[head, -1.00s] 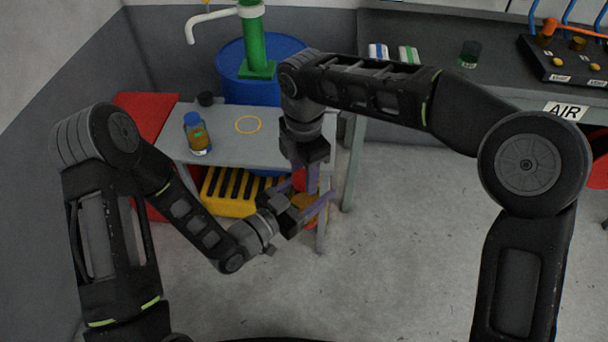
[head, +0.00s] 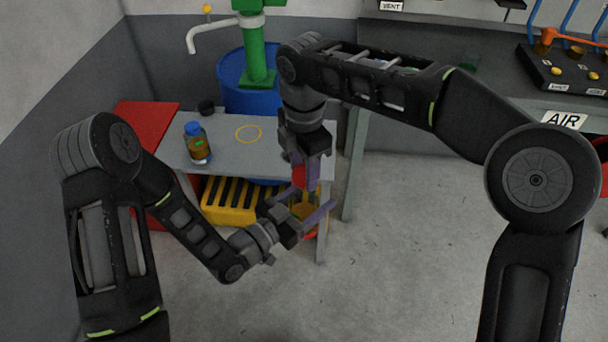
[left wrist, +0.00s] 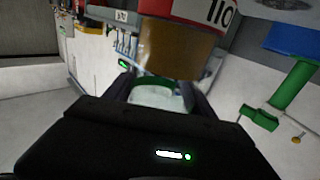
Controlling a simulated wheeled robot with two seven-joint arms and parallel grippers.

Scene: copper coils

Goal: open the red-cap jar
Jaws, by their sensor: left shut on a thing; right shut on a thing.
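The jar (head: 303,212) with amber contents is between the purple fingers of my left gripper (head: 307,207), in front of the table's right end. In the left wrist view its amber part (left wrist: 178,47) and clear glass end (left wrist: 157,95) show between the fingers, with no red cap on that end. The red cap (head: 299,176) is in my right gripper (head: 305,177), pointing down just above the jar. The cap looks apart from the jar, with a small gap. The fingers partly hide both.
A blue-capped jar (head: 197,143) stands on the grey table (head: 228,155), left of a yellow ring (head: 248,134). A small black cup (head: 206,107) is behind it. A yellow slotted crate (head: 228,205) sits below. The blue drum (head: 244,83) carries a green pump (head: 253,45).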

